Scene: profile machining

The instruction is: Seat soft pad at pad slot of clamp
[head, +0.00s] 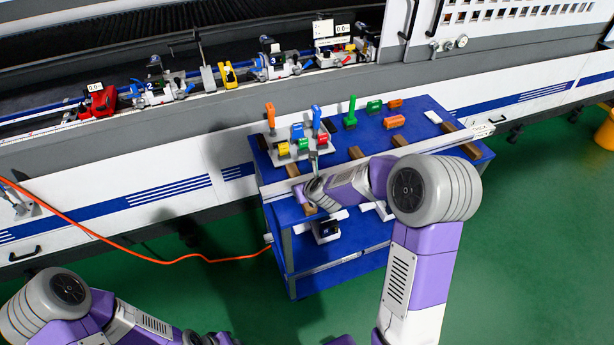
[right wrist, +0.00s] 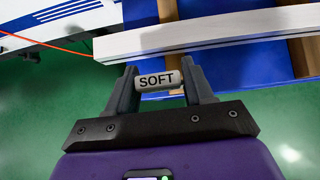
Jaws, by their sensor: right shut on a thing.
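The soft pad (right wrist: 158,80) is a small light-grey cylinder marked SOFT. It lies across between the two fingertips of my right gripper (right wrist: 160,70), which is shut on it. In the head view my right gripper (head: 300,192) is over the front left of the blue cart, and the pad cannot be made out there. Several clamps stand along the machine bed: a red one (head: 98,103), clamp 2 (head: 157,91), clamp 3 (head: 276,64) and one at the right (head: 334,52). Their pad slots are too small to tell.
A long pale profile (head: 440,143) lies across the blue cart (head: 330,128), close to the gripper. Coloured tools and blocks, including a green one (head: 350,112), stand on its top. An orange hose (head: 120,247) runs across the left. A yellow piece (head: 228,75) sits between clamps.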

